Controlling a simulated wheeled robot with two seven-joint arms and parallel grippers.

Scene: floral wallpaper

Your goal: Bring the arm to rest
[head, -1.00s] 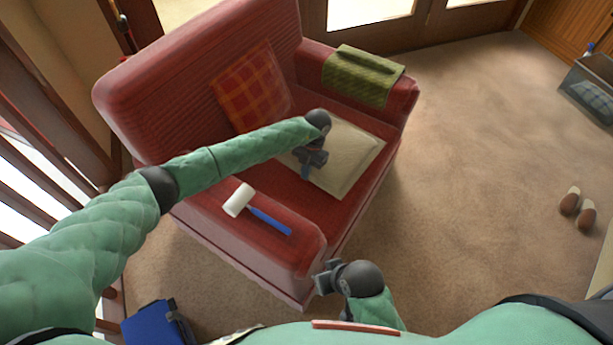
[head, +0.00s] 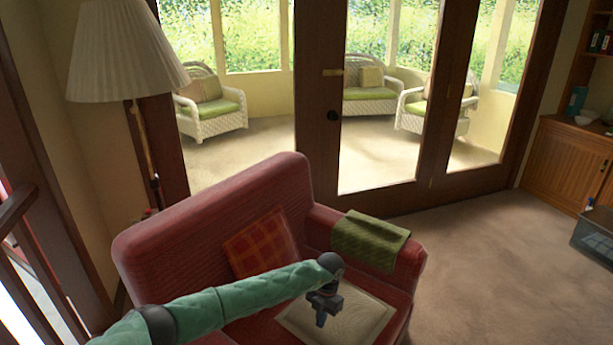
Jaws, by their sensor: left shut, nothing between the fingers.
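My left arm (head: 235,300) comes in from the lower left and reaches across the red armchair (head: 190,245). My left gripper (head: 321,318) hangs over the pale cushion (head: 368,322) on the seat, pointing down. It is shut and empty. I cannot tell whether its tips touch the cushion. My right gripper is out of the picture.
A plaid cushion (head: 258,245) leans on the backrest and a green cloth (head: 370,238) lies over the far armrest. A lamp (head: 122,55) stands at left, and glass doors (head: 378,110) are behind. Carpet (head: 500,265) at right is clear. A grey bin (head: 592,238) stands at far right.

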